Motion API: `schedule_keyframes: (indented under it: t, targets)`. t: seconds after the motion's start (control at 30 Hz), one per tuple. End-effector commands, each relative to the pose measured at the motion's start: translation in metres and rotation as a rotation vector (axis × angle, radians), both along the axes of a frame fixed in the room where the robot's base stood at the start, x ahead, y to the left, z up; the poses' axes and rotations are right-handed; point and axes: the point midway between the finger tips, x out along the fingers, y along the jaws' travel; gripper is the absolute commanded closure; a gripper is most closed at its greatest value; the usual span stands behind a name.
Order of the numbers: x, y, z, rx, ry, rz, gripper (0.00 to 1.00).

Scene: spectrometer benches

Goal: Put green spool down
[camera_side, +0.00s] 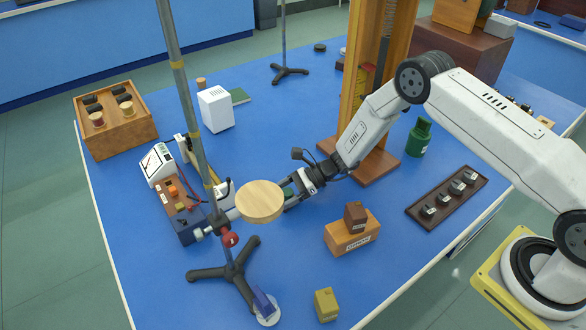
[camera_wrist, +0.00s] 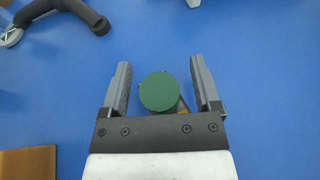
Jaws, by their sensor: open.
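The green spool (camera_wrist: 158,91) shows end-on as a round green disc in the wrist view, between the two fingers of my gripper (camera_wrist: 161,85). The fingers are open, with a narrow gap on each side of the disc. In the side view my gripper (camera_side: 292,196) is low over the blue bench, just right of a round wooden plate (camera_side: 260,201). A small green part of the spool (camera_side: 287,192) shows there between the fingers. The plate partly hides the fingertips, and I cannot tell what the spool rests on.
A stand with a tripod foot (camera_side: 231,273) and tall rod is left of my gripper. A labelled wooden block (camera_side: 350,238) carrying a brown block is to the right. A wooden rack (camera_side: 118,138) with spools stands back left. A green canister (camera_side: 418,138) stands behind right.

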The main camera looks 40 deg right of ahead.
Motion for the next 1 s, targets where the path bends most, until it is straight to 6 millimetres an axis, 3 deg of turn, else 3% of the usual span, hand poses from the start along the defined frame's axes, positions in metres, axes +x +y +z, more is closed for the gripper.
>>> schedule_keyframes:
  t: [0.43, 1.0]
  targets:
    - [-0.010, -0.037, 0.016, 0.001, 0.000, -0.002, 0.20]
    - [-0.011, -0.041, 0.017, 0.001, 0.000, 0.000, 0.16]
